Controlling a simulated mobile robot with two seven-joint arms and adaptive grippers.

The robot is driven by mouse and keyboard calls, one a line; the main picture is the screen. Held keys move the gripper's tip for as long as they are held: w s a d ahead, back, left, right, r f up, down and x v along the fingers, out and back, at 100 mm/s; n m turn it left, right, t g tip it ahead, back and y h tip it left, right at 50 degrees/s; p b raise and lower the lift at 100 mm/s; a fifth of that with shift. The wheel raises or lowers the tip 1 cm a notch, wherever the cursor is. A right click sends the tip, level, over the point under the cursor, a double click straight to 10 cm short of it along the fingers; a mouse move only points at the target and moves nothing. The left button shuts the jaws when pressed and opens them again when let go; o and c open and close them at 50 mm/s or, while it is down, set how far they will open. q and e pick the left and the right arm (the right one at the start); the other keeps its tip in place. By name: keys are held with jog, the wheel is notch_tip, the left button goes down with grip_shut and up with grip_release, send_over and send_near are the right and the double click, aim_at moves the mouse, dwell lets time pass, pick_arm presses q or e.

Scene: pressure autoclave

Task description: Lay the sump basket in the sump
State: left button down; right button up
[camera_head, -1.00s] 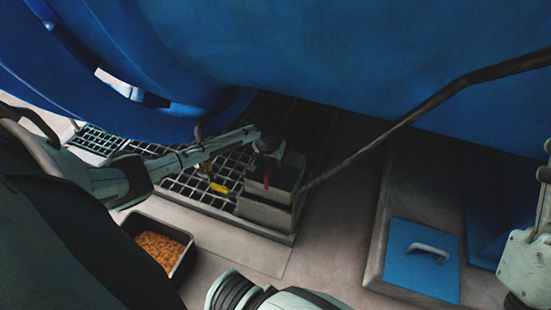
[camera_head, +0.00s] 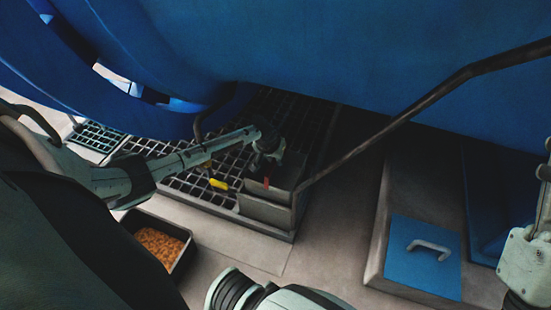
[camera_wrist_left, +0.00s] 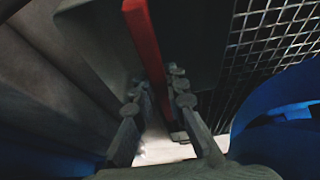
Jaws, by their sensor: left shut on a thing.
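My left gripper (camera_head: 268,160) is over a grey box-shaped thing, apparently the sump basket (camera_head: 278,176), at the right side of the floor grating. In the left wrist view the fingers (camera_wrist_left: 160,88) close around the end of a red bar (camera_wrist_left: 143,40), seemingly its handle. The red part also shows small in the head view (camera_head: 266,183). The basket stands in or just above a lower grey box, apparently the sump (camera_head: 264,212). How deep it sits cannot be told. The fingertips are partly hidden in the head view. My right gripper is not seen.
A black tray of orange granules (camera_head: 158,246) lies front left. A yellow piece (camera_head: 219,184) lies on the grating (camera_head: 190,185). A dark pipe (camera_head: 400,125) slants close by on the right. The blue vessel (camera_head: 330,50) hangs overhead. A blue handled lid (camera_head: 422,258) is at right.

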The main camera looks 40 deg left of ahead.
pick_arm(q)
jog(key=b, duration=0.4)
send_over(274, 183)
jog(key=w, duration=0.1)
jog(key=shift+w+a+f, duration=0.1)
jog(key=shift+f, duration=1.4)
jog(key=shift+w+f, duration=0.1)
jog(key=shift+f, duration=1.4)
jog(key=shift+f+b, duration=2.65)
jog(key=shift+f, duration=1.45)
jog(key=c, duration=1.5)
grip_release()
jog(key=shift+o, duration=0.2)
jog(key=shift+s, duration=0.1)
jog(key=v, duration=1.2)
